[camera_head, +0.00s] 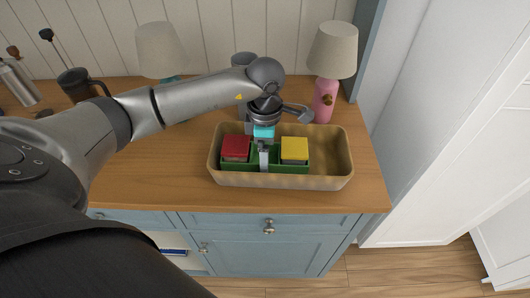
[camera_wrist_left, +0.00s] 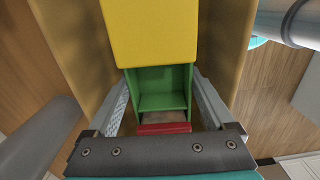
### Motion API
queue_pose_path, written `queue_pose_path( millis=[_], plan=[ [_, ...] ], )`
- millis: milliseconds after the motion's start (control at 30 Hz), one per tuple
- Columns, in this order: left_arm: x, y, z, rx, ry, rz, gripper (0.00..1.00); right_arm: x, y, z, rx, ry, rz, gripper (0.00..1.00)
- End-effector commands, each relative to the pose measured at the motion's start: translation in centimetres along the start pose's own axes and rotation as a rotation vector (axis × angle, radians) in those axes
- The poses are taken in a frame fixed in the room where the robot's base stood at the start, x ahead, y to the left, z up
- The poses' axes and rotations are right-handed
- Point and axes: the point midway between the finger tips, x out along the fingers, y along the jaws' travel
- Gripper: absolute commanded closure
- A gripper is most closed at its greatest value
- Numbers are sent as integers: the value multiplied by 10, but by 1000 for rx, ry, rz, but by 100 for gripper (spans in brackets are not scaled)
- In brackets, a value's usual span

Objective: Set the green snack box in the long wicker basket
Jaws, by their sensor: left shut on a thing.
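The green snack box (camera_head: 290,168) is within the walls of the long wicker basket (camera_head: 335,160). It carries a red block (camera_head: 235,147) at its left end and a yellow block (camera_head: 294,149) at its right end. My left gripper (camera_head: 264,158) reaches down from above and is shut on the green box's middle part, between the two blocks. In the left wrist view the fingers (camera_wrist_left: 162,105) flank the green box (camera_wrist_left: 162,86), with the yellow block (camera_wrist_left: 150,30) above and the red one (camera_wrist_left: 163,128) below. Whether the box touches the basket floor is hidden. My right gripper is not in view.
A pink lamp (camera_head: 326,98) stands behind the basket, and a second lamp (camera_head: 161,50) stands at the back left. A dark mug (camera_head: 77,83) is at the far left. The basket's right end is empty. Bare wooden counter (camera_head: 150,165) lies left of the basket.

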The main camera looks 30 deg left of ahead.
Motion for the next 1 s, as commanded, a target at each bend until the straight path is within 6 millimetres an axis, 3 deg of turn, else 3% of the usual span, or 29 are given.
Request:
queue_pose_path(
  millis=[67, 100, 200, 567, 1000],
  plan=[
    [3, 0, 0, 0, -1, 2, 73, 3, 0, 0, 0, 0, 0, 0],
    [4, 0, 0, 0, 0, 0, 12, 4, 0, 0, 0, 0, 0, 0],
    [3, 0, 0, 0, 0, 0, 1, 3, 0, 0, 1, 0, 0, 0],
    [-3, 0, 0, 0, 0, 0, 0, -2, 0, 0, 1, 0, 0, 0],
    [-91, 1, 0, 0, -1, 4, 0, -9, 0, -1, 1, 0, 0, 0]
  ],
)
